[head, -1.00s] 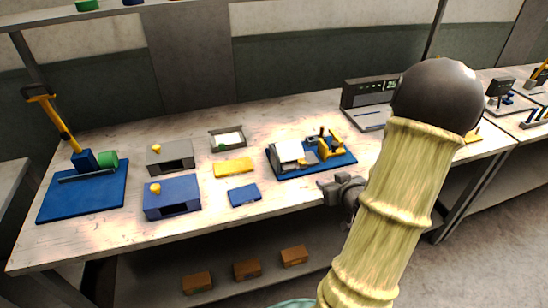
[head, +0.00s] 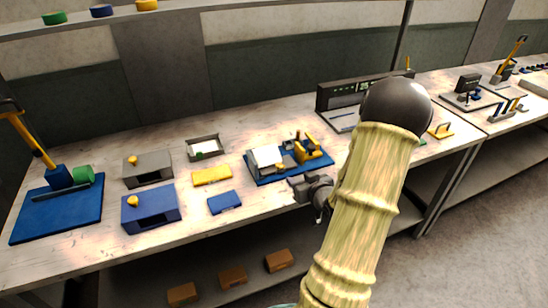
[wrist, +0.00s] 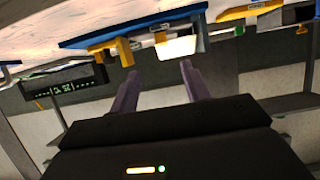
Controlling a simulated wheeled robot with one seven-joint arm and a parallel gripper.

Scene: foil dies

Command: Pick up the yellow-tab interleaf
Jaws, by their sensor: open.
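I cannot pick out a yellow-tab interleaf for certain. A grey tray (head: 203,147) at the middle back of the bench holds a small pale sheet (head: 206,148), too small to show a tab colour. A blue-based die press (head: 290,160) stands to its right, with a tilted white plate (head: 267,156) and yellow parts. My gripper (head: 300,188) is at the bench's front edge, just in front of the press. In the wrist view, which looks upside down, my gripper (wrist: 160,80) is open and empty, with the blue base (wrist: 130,37) beyond it.
A yellow block (head: 212,175) and a blue block (head: 224,202) lie before the tray. A grey box (head: 147,169) and a blue box (head: 151,207) stand left. A dark display unit (head: 350,97) stands behind the press. Brown boxes (head: 233,277) sit on the lower shelf.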

